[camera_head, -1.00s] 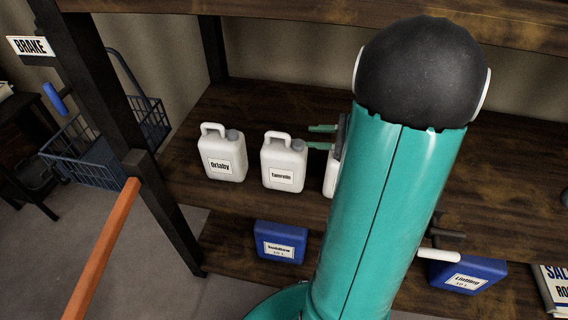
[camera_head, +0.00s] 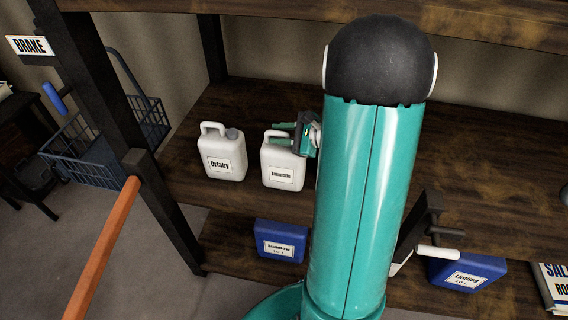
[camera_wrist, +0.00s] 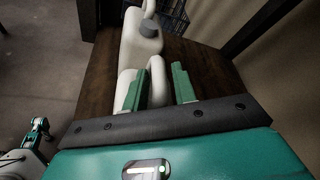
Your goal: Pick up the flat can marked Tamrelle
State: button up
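The flat white can marked Tamrelle (camera_head: 283,166) stands upright on the wooden shelf. Its label is small but readable in the head view. My gripper (camera_head: 276,132) is at the top of this can, its green fingers pointing left and overlapping the handle area. In the wrist view the can's white handle (camera_wrist: 156,76) shows between the two open fingers of my gripper (camera_wrist: 160,78). The fingers look apart from each other, and I cannot tell whether either touches the handle. The can's cap is hidden behind my gripper in the head view.
A similar white can marked Orlaby (camera_head: 222,158) stands just left, its grey cap (camera_wrist: 149,29) also in the wrist view. Blue containers (camera_head: 281,241) sit on the lower shelf. A dark shelf post (camera_head: 121,130) and an orange bar (camera_head: 101,250) are at left. The shelf behind the cans is clear.

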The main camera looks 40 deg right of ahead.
grip_shut()
jog(key=shift+r, duration=0.1)
